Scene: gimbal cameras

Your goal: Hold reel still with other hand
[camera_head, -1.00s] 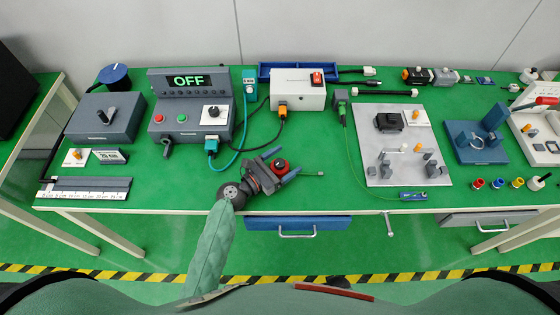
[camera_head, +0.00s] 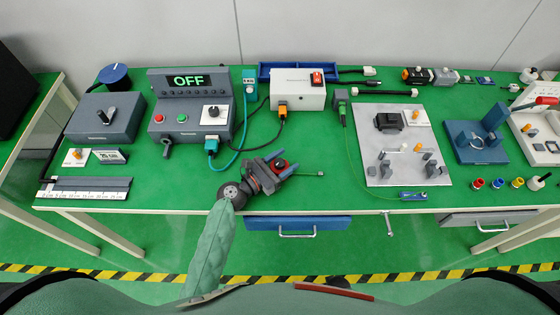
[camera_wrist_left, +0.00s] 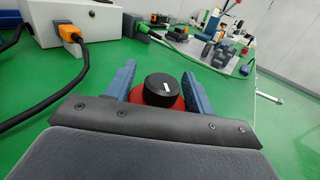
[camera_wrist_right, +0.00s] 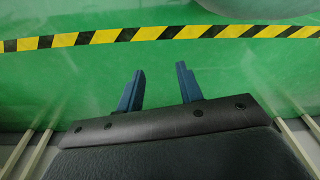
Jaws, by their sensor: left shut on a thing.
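The reel (camera_wrist_left: 161,92), with a black round top and a white mark over a red base, stands on the green bench between the fingers of my left gripper (camera_wrist_left: 160,88). In the head view the reel (camera_head: 281,164) is partly covered by my left gripper (camera_head: 280,166), which is shut on it from the two sides. A thin piece with a small light tip (camera_head: 320,173) sticks out to the right of the reel. My right gripper (camera_wrist_right: 160,90) is open and empty above the green floor in the right wrist view; it does not show in the head view.
A white box with a red switch (camera_head: 298,90) and its cables stand behind the reel. A grey panel reading OFF (camera_head: 188,82) is at the left. A metal plate with fixtures (camera_head: 375,147) is at the right. The bench between reel and plate is mostly clear.

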